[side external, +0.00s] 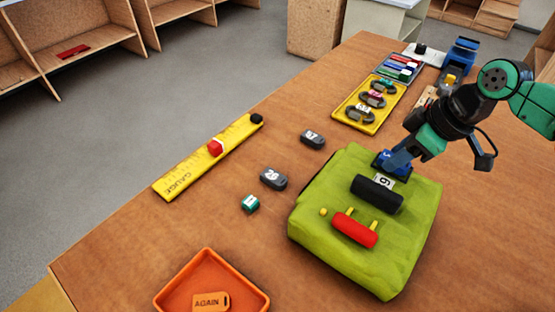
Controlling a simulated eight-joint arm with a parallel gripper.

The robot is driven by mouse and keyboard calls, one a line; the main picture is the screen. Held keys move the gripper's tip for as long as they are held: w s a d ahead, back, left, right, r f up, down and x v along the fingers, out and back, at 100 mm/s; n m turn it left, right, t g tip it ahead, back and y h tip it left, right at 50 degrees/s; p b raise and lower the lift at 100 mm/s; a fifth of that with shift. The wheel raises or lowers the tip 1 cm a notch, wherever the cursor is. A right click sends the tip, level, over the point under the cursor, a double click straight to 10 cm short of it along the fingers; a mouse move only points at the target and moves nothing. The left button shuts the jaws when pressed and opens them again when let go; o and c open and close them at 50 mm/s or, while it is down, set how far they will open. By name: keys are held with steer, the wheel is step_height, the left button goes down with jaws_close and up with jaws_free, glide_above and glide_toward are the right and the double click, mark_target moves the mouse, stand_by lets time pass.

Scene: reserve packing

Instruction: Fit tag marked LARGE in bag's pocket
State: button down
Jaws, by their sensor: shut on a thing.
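The lime-green bag (325,205) lies on the table at the right of centre. My gripper (388,166) points down at its far part, just behind a black roll (376,194) with a white plate marked 6 or 9. My gripper is shut on a small blue piece (384,157) with a faint white mark. The jaws partly hide it, and I cannot read the mark. I cannot tell whether it touches the bag. A red bar (356,230) with yellow pegs sits on the bag's near part. No pocket opening shows clearly, and no LARGE lettering is legible.
An orange tray (246,270) holds a tag reading AGAIN (210,302). A yellow gauge (180,182), dark numbered blocks (273,179) and a green cube (250,203) lie left of the bag. A yellow tray (345,117) with several dark rings stands behind.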

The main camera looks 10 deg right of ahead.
steer(key=shift+f, duration=0.1)
steer(key=shift+c, duration=0.4)
jaws_free()
stand_by(0.4)
steer(key=shift+r, duration=3.35)
steer(key=s+d+m+t+h, duration=0.3)
steer(key=s+d+m, duration=0.3)
steer(key=d+m, duration=0.3)
steer(key=shift+d+f+t, duration=0.2)
steer(key=shift+d+t, duration=0.3)
steer(key=shift+d, duration=0.65)
